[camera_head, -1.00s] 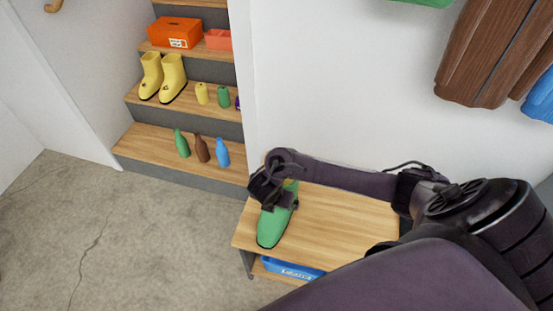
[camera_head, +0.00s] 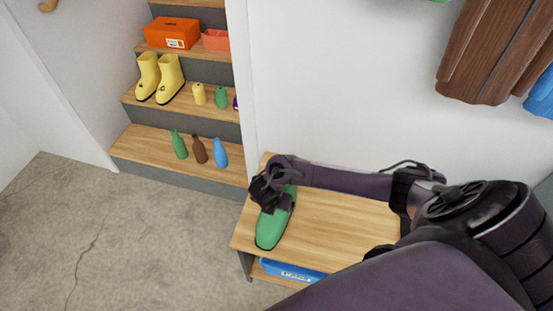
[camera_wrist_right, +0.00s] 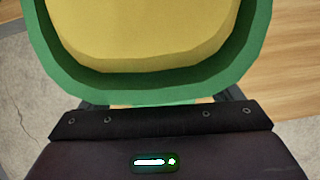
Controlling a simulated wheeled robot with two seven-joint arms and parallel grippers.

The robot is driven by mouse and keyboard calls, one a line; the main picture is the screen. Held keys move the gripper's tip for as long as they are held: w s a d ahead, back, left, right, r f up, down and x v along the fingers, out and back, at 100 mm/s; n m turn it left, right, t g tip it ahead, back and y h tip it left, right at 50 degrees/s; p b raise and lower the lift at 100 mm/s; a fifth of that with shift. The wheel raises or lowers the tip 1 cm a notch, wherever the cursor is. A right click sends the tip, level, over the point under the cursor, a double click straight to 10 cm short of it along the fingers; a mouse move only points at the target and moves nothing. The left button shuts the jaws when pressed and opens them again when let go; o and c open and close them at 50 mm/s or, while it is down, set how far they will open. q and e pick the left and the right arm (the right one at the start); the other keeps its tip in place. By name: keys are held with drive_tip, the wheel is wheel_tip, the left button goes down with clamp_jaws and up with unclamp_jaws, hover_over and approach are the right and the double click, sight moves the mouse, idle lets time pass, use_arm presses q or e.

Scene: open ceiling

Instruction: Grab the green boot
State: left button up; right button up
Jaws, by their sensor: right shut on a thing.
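The green boot (camera_head: 271,228) stands on the left end of the wooden bench, its toe toward the front edge. My right gripper (camera_head: 270,192) is at the boot's upper rear part and covers some of it in the head view. In the right wrist view the boot's green rim (camera_wrist_right: 160,88) and yellow inside fill the top of the picture, right in front of the gripper body. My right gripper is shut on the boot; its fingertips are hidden. My left gripper is not in view.
The wooden bench (camera_head: 330,225) has free room right of the boot. A blue box (camera_head: 292,272) is on its lower shelf. The stepped shelf (camera_head: 140,143) at left holds yellow boots (camera_head: 160,77), several bottles and an orange box (camera_head: 172,33). Brown clothing (camera_head: 490,50) hangs at upper right.

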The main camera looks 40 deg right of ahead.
drive_tip(key=shift+c, duration=1.3)
drive_tip(key=shift+r, duration=0.1)
